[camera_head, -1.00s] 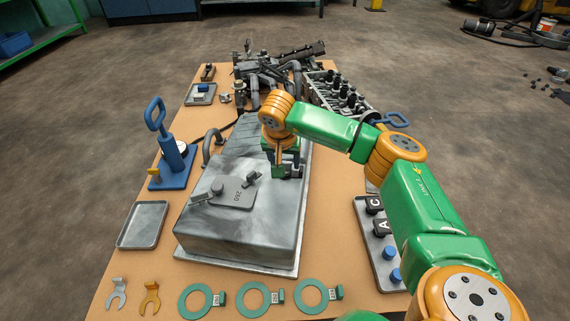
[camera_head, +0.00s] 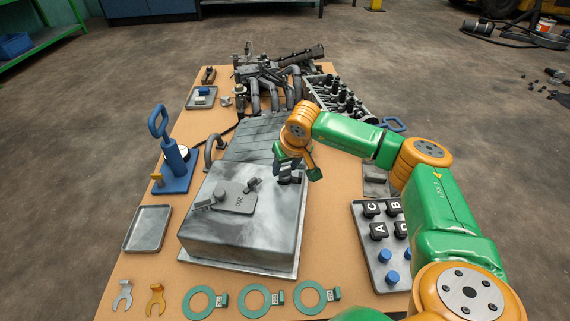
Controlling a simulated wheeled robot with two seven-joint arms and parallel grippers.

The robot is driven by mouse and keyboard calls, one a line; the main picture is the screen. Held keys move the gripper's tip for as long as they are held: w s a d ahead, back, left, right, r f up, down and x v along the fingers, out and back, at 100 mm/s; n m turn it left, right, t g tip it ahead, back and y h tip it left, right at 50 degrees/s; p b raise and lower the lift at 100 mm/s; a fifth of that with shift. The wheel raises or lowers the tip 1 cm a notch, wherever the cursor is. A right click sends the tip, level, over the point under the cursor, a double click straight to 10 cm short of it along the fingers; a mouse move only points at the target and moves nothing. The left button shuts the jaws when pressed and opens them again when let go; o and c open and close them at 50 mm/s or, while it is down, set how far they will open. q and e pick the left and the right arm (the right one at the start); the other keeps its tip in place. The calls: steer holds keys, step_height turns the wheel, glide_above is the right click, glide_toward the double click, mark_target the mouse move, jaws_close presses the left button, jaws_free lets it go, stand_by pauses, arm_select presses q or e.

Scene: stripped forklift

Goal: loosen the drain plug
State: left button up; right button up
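A grey metal pan-like housing (camera_head: 240,235) sits on the bench, with a raised plate (camera_head: 233,198) marked 260 on top. My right gripper (camera_head: 295,174) is over the housing's right rear edge, tilted, with green fingers and dark parts around its tips. A small dark fitting (camera_head: 289,178) shows at the tips; I cannot tell whether it is the drain plug or part of the fingers. The gripper hides much of this spot, and I cannot tell if it grips anything. My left gripper is not in view.
A blue hand-lever tool (camera_head: 172,155) and an empty tray (camera_head: 148,228) stand left. Green rings (camera_head: 260,301) and two forked pieces (camera_head: 155,298) lie in front. A panel with lettered blocks (camera_head: 380,245) is right, and engine parts (camera_head: 275,75) are behind.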

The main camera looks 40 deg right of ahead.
mark_target(286, 175)
steer(key=shift+o, duration=0.6)
step_height(286, 175, up, 5)
steer(key=p, duration=0.5)
steer(key=shift+f, duration=0.25)
